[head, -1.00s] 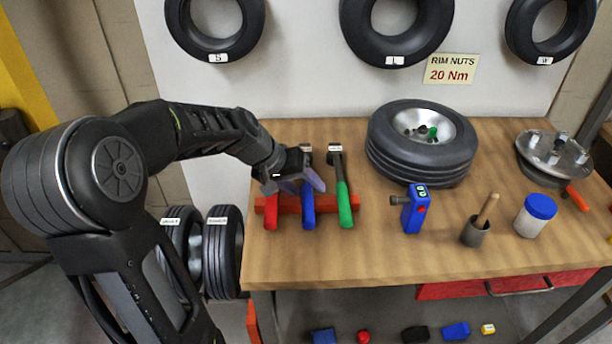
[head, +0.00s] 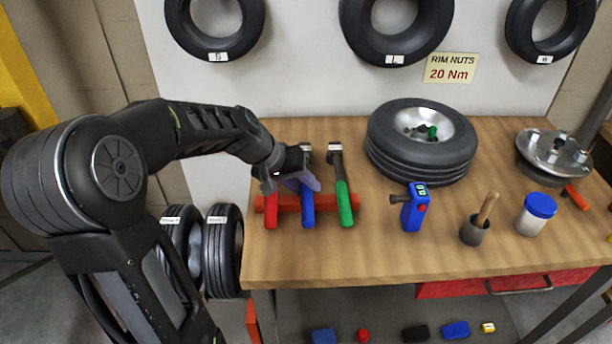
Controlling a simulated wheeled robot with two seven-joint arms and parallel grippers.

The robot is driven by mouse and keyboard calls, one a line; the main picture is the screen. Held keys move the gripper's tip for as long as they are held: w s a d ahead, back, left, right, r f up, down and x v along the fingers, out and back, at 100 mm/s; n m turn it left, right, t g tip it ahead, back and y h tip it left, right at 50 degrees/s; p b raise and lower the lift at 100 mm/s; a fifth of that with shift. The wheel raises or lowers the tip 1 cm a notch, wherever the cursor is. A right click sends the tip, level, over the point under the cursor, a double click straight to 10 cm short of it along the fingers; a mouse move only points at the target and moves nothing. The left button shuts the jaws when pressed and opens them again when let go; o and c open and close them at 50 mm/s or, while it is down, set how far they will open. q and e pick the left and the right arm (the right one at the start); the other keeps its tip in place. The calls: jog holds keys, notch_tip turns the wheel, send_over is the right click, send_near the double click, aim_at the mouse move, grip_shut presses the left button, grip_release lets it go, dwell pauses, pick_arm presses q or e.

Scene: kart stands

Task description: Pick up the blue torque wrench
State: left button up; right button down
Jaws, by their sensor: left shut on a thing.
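The blue torque wrench (head: 307,211) lies across the red rack (head: 325,202) on the workbench, its blue handle toward the front edge. My left gripper (head: 302,183) is shut on it, at the upper part of the handle; the fingers hide part of the wrench. Its head shows just behind the gripper. A red-handled wrench (head: 271,210) is close on the left, its upper part hidden by my gripper. A green-handled wrench (head: 344,203) lies on the right, apart from the fingers. I cannot tell whether the blue wrench is clear of the rack. My right gripper is not in view.
On the bench (head: 345,262) stand a tyre with a rim (head: 420,157), a blue tool with a display (head: 415,210), a cup with a wooden-handled brush (head: 475,231), a blue-lidded jar (head: 536,214) and a metal hub (head: 553,157). The bench front is clear.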

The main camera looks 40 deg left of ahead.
pick_arm(q)
grip_shut()
dwell(0.7)
notch_tip(320, 180, up, 10)
dwell(0.7)
jog(key=shift+r, duration=0.1)
dwell(0.4)
